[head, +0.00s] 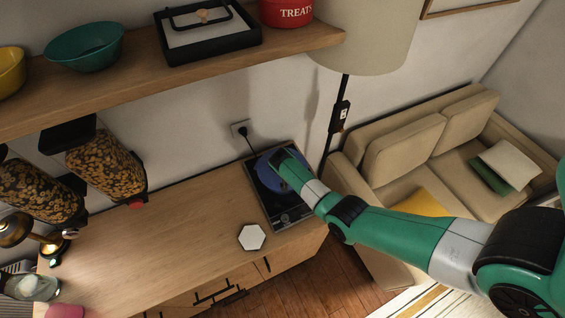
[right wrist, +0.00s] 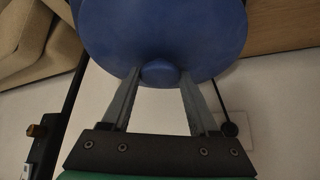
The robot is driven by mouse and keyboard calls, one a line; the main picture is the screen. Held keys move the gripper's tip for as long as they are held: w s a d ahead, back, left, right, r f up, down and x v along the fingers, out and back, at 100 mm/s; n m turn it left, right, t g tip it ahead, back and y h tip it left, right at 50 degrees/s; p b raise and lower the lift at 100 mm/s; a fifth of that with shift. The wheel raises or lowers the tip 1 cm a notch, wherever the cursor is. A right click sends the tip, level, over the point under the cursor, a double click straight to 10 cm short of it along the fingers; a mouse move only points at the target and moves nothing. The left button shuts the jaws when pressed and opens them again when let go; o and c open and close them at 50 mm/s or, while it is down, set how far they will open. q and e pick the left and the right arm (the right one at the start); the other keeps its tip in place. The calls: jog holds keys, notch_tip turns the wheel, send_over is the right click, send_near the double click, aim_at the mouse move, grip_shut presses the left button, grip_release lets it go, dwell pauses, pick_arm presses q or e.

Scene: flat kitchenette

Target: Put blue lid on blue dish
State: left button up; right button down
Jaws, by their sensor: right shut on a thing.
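The blue lid (right wrist: 165,35) fills the top of the right wrist view, with its round knob between the fingers of my right gripper (right wrist: 160,74). The gripper is shut on that knob. In the head view my green right arm reaches in from the right, and the gripper (head: 277,157) is over a black hot plate (head: 283,215) on the wooden counter. A blue round shape (head: 265,172) shows there, partly hidden by the gripper; I cannot tell how much of it is lid and how much is dish. My left gripper is not in view.
A white hexagonal coaster (head: 252,237) lies on the counter (head: 180,235), left of the hot plate. A lamp (head: 365,35) and a sofa (head: 420,150) stand to the right. A shelf (head: 170,72) and food dispensers (head: 105,168) are at the left. The middle of the counter is clear.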

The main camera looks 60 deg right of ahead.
jog(key=shift+c, duration=0.3)
grip_release()
jog(key=shift+f, duration=0.1)
jog(key=p+v, duration=0.5)
jog(key=v, duration=0.6)
jog(key=shift+r+p, duration=0.3)
jog(key=shift+p, duration=0.05)
jog(key=shift+a, duration=0.1)
